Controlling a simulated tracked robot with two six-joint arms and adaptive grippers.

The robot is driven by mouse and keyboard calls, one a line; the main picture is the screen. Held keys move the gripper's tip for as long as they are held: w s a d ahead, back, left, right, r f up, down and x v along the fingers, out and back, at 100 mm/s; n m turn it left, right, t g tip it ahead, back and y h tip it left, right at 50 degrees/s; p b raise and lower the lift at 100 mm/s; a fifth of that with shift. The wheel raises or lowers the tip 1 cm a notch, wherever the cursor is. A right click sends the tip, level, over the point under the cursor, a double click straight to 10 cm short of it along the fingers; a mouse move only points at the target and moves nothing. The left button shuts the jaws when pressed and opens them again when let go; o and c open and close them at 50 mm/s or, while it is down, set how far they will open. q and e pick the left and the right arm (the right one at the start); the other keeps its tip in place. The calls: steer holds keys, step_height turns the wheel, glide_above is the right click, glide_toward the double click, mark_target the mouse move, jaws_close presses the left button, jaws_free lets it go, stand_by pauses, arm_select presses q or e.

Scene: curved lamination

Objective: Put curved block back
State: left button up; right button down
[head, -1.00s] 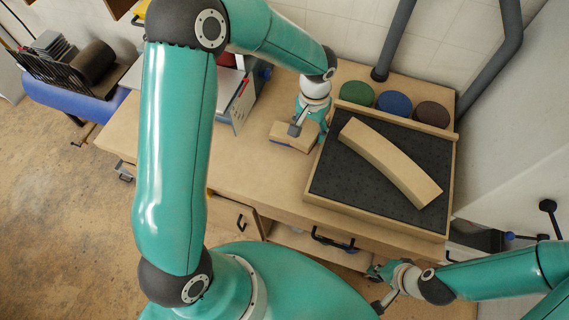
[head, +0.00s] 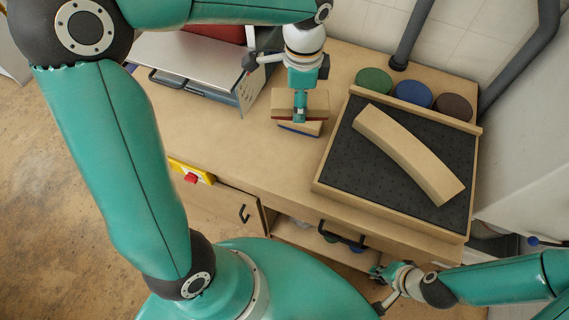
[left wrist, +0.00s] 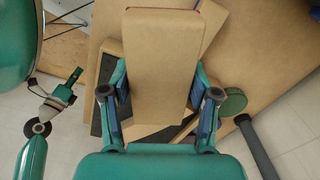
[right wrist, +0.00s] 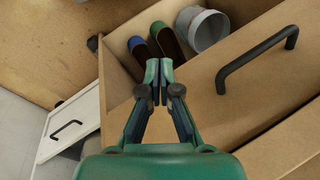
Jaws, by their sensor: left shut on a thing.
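A long, pale, curved wooden block (head: 408,155) lies diagonally on the black mat (head: 355,165) of a wooden-framed tray at the right of the bench. My left gripper (head: 300,112) is shut on a short wooden block with a red lower edge (head: 284,99), left of the tray. This held block fills the middle of the left wrist view (left wrist: 163,55). A similar block with a blue lower edge (head: 299,130) shows just below it; I cannot tell whether they touch. My right gripper (head: 387,285) is low in front of the bench, fingertips together and empty in the right wrist view (right wrist: 158,80).
Green (head: 374,80), blue (head: 413,94) and brown (head: 454,106) round discs stand behind the tray. A grey metal-topped unit (head: 195,62) stands left of the held block. An open drawer or shelf holding a grey cup (right wrist: 203,30) lies near my right gripper. Bench front is clear.

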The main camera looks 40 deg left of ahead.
mark_target(285, 108)
arm_select(q)
steer(key=s+m, duration=0.1)
steer(key=s+r+m+b, duration=0.1)
steer(key=s+a+m, duration=0.1)
steer(key=shift+s+r+m, duration=0.2)
steer(key=shift+r+m, duration=0.15)
steer(key=shift+m, duration=0.05)
steer(key=shift+s+f+b, duration=0.15)
steer(key=shift+s+b, duration=0.05)
steer(key=shift+b, duration=0.1)
steer(key=shift+m, duration=0.3)
step_height(285, 108, down, 15)
steer(key=shift+f+b, duration=0.15)
steer(key=shift+b, duration=0.6)
steer(key=shift+f+b, duration=0.3)
steer(key=shift+f, duration=1.7)
steer(key=shift+f, duration=0.1)
steer(key=o, duration=1.1)
